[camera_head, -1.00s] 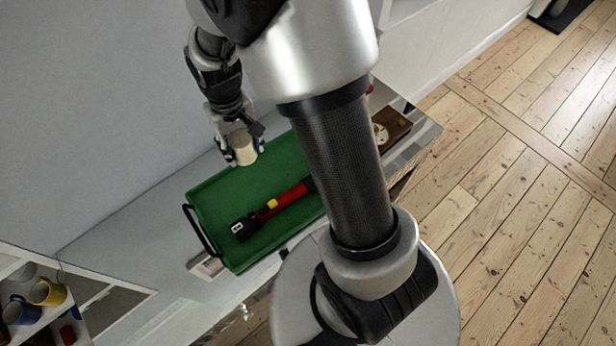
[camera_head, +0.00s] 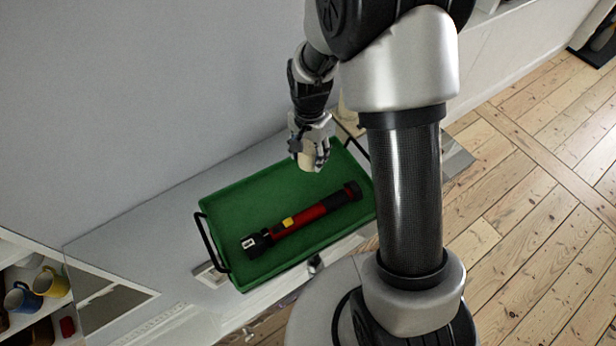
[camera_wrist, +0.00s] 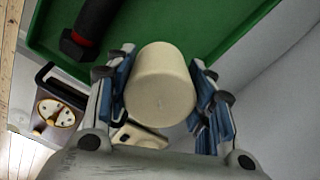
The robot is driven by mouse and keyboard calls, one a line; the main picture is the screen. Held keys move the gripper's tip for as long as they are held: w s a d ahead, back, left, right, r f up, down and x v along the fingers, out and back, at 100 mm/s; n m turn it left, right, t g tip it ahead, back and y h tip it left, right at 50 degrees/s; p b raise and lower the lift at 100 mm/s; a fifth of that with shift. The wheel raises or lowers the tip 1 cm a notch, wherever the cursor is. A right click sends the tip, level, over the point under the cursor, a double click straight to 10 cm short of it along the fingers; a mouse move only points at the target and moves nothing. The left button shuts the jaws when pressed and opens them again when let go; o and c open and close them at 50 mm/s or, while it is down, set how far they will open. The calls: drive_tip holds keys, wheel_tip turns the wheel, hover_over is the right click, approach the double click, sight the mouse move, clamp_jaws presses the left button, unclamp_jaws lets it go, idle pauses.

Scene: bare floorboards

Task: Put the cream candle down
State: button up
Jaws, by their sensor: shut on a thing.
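The cream candle (camera_wrist: 160,85) is a short pale cylinder between the two fingers of my gripper (camera_wrist: 163,95) in the wrist view. My gripper is shut on it. In the head view my gripper (camera_head: 311,158) is over the back right part of the green tray (camera_head: 232,200), and the candle (camera_head: 312,161) shows partly below the fingers. I cannot tell whether the candle touches the tray. The wrist view also shows the tray's green floor (camera_wrist: 190,25) beyond the candle.
A red and black flashlight (camera_head: 305,217) lies in the tray, which has black handles at its ends. The tray stands on a pale surface against the wall. Tray floor left of my gripper is clear. Mugs (camera_head: 50,283) stand on a shelf at lower left.

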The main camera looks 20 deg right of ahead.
wheel_tip(320, 180, down, 9)
drive_tip(key=shift+f+b, duration=0.15)
drive_tip(key=shift+b, duration=1.05)
drive_tip(key=shift+f, duration=0.1)
drive_tip(key=o, duration=1.2)
